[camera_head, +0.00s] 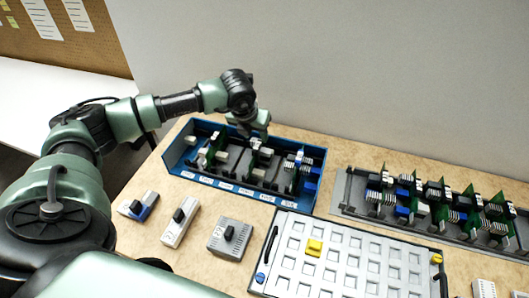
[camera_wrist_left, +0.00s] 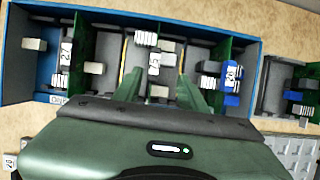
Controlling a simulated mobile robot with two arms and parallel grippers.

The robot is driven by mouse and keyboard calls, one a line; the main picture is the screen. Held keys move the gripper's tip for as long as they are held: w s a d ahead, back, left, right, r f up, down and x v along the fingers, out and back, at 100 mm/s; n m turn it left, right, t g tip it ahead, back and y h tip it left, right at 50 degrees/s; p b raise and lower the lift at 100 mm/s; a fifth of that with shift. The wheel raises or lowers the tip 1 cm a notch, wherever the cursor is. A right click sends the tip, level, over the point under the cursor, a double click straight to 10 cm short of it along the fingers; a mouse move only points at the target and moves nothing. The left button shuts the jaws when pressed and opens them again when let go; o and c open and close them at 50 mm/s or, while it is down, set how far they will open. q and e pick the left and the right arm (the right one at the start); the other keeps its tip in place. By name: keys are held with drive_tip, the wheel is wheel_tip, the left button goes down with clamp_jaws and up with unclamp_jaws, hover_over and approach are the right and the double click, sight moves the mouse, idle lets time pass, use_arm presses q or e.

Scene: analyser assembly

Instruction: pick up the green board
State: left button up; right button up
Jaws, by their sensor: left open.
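Several green boards stand on edge in a blue bin (camera_head: 174,158), one at its left part (camera_head: 217,140) and one at its right part (camera_head: 293,178). In the left wrist view, one green board (camera_wrist_left: 76,42) is left of my fingers and another (camera_wrist_left: 222,58) is right of them. My left gripper (camera_head: 256,136) points down over the middle of the bin. In the left wrist view the gripper (camera_wrist_left: 158,88) is open, with its fingers apart around a white and grey labelled module (camera_wrist_left: 155,62). I cannot tell whether they touch anything. My right gripper is not in view.
A grey rack (camera_head: 347,207) with more green boards stands at the right. Blue (camera_head: 140,206), white (camera_head: 180,221) and grey (camera_head: 231,238) modules lie at the left. A wall rises behind.

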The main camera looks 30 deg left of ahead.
sight(258, 143)
use_arm(q)
drive_tip(key=shift+a+r, duration=0.1)
drive_tip(key=shift+a, duration=0.6)
drive_tip(key=shift+f, duration=0.25)
drive_tip(key=p+x, duration=0.1)
drive_tip(key=x, duration=0.2)
drive_tip(key=p+x, duration=0.2)
drive_tip(key=x, duration=0.1)
drive_tip(key=shift+w+d+f, duration=0.1)
drive_tip(key=shift+w+d, duration=0.1)
drive_tip(key=shift+w, duration=0.05)
drive_tip(key=shift+w+f, duration=0.1)
drive_tip(key=shift+f, duration=0.2)
clamp_jaws()
